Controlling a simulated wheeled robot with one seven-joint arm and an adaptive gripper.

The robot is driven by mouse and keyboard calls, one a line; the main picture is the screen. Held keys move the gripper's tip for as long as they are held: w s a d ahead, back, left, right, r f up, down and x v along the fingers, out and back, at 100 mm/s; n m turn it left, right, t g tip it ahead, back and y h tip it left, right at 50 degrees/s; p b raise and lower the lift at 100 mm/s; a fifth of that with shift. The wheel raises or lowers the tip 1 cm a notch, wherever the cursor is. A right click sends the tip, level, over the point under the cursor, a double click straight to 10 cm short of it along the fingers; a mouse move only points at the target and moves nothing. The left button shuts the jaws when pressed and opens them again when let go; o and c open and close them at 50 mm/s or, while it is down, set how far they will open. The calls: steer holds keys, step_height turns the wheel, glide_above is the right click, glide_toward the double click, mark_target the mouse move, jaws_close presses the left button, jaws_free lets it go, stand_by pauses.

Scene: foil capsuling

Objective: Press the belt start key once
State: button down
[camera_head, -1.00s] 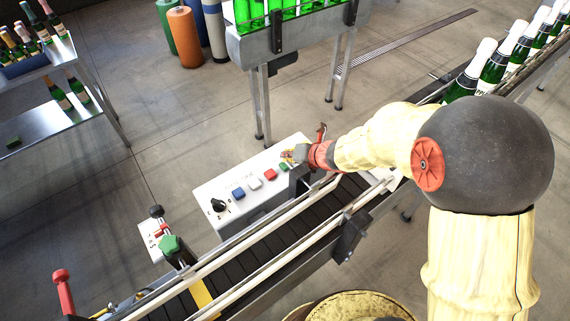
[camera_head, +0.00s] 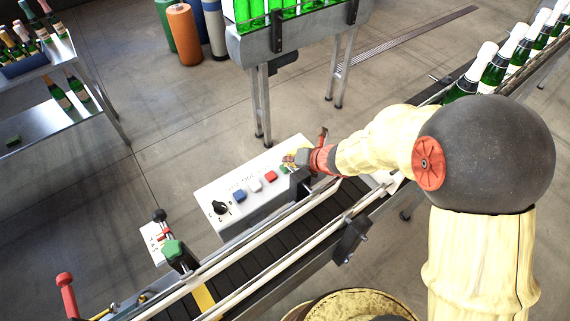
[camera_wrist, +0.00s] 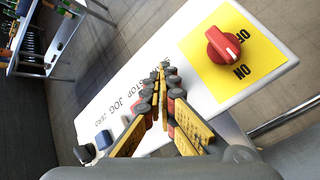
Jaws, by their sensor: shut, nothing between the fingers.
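The white control box (camera_head: 207,192) stands behind the belt and carries a row of coloured keys. A green key (camera_head: 284,169) shows only in part beside my gripper (camera_head: 289,160) in the head view. My gripper is over the right part of the box top, fingers together and empty. In the wrist view the closed fingertips (camera_wrist: 164,68) are over the panel, and the fingers hide part of the keys and lettering. "STOP JOG ZERO" can be read on the panel. I cannot tell whether the fingertips touch a key.
Left of the green key are a red key (camera_head: 271,176), a white key (camera_head: 255,186), a blue key (camera_head: 239,196) and a black knob (camera_head: 219,208). A red rotary switch (camera_wrist: 224,46) sits on a yellow ON/OFF plate. The belt rail (camera_head: 262,236) runs close in front.

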mark_target(290, 169)
steer(key=r, duration=0.1)
steer(key=s+r+p, duration=0.1)
steer(key=r, duration=0.1)
steer(key=shift+d, duration=0.15)
steer(key=shift+w+r+p, duration=0.25)
steer(key=shift+r+p, duration=0.5)
steer(key=shift+p, duration=0.2)
steer(key=shift+r, duration=0.35)
steer(key=shift+f, duration=0.1)
steer(key=shift+w, duration=0.1)
